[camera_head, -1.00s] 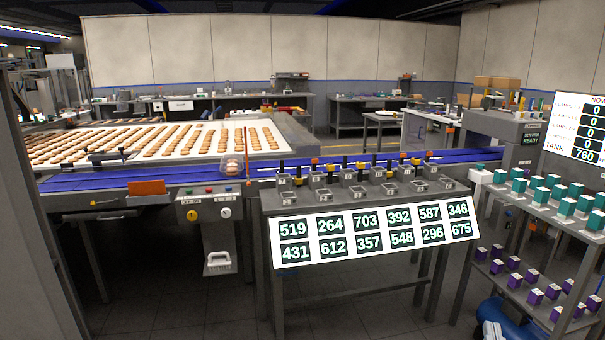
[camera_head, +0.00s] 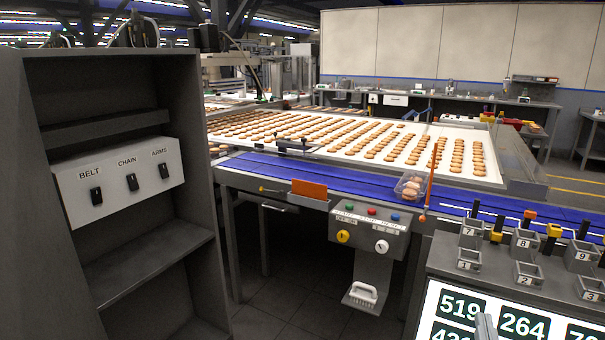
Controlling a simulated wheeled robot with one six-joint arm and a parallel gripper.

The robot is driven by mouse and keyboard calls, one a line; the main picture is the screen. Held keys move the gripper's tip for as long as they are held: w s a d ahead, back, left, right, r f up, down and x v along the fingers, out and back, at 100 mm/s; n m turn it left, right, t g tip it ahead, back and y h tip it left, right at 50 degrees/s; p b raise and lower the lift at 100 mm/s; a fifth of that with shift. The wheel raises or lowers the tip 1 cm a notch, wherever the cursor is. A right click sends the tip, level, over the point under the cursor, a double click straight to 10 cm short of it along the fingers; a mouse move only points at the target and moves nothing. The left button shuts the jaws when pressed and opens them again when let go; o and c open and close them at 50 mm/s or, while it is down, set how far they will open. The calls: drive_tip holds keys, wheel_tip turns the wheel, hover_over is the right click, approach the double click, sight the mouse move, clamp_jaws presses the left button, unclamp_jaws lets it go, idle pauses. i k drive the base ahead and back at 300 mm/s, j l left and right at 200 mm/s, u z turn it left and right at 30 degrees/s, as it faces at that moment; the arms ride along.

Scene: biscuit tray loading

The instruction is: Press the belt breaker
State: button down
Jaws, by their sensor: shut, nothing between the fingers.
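The belt breaker (camera_head: 96,196) is a small black switch under the label BELT. It is the leftmost of three on a white panel (camera_head: 76,208) inside an open grey cabinet (camera_head: 130,95) at the left. The chain breaker (camera_head: 132,182) and the arms breaker (camera_head: 164,171) sit to its right. The switches are too small to tell their positions. Only the light grey tip of my gripper (camera_head: 485,326) shows at the bottom edge, in front of the number display. It looks shut and empty, far to the right of the breaker panel; the rest is out of frame.
A shelf (camera_head: 150,262) juts below the panel, and the cabinet's side walls enclose it. Right of the cabinet, the blue conveyor (camera_head: 340,182) carries a clear pack of biscuits (camera_head: 409,187). A control box (camera_head: 368,226) hangs from its front. Floor between the cabinet and display stand is clear.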

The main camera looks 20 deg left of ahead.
sight(96, 193)
drive_tip(key=i+j+u, duration=0.2)
drive_tip(key=u, duration=0.25)
drive_tip(key=i+u, duration=0.8)
drive_tip(key=u, duration=0.15)
drive_tip(key=i+l+u, duration=0.15)
drive_tip(key=i+u, duration=0.2)
drive_tip(key=u, duration=0.15)
drive_tip(key=i+u, duration=0.7)
drive_tip(key=i+l, duration=0.05)
drive_tip(key=i, duration=0.05)
